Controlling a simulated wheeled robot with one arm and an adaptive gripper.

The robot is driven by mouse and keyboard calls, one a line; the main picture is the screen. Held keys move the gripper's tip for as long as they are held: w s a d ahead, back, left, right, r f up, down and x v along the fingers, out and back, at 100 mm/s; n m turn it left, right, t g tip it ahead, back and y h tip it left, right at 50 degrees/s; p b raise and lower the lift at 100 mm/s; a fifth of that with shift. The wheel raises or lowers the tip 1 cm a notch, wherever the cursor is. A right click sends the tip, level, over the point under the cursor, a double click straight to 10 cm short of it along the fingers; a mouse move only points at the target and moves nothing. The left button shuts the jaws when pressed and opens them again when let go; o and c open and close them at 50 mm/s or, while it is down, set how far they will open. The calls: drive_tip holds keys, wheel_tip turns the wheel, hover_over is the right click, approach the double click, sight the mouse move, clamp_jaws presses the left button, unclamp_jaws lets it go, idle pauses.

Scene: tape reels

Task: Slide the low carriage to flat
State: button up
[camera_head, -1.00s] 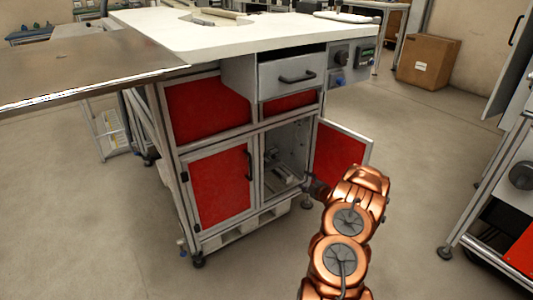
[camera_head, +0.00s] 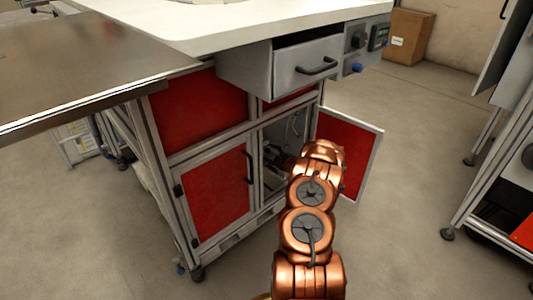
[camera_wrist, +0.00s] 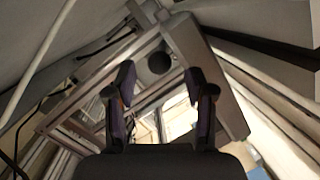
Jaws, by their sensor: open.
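My gripper (camera_wrist: 159,85) is open in the wrist view, its two dark fingers apart with nothing between them. Beyond the fingertips is a grey metal assembly (camera_wrist: 195,70) with a dark round knob or hole (camera_wrist: 159,62), roughly between the fingers. I cannot tell for sure which part is the low carriage. In the head view, some metal hardware (camera_head: 272,156) shows inside the open lower compartment of the bench. My copper arm covers part of that opening and hides the gripper there.
The red door (camera_head: 347,150) stands open right of my arm. A closed red door (camera_head: 217,193) is on the left. A grey drawer (camera_head: 300,72) juts out above the opening. In the wrist view, compartment walls and cables surround the gripper closely. Floor is free between bench and right-hand rack.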

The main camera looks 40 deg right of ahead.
sight(267, 151)
drive_tip(key=shift+b+x, duration=0.5)
drive_tip(key=shift+x, duration=1.25)
clamp_jaws()
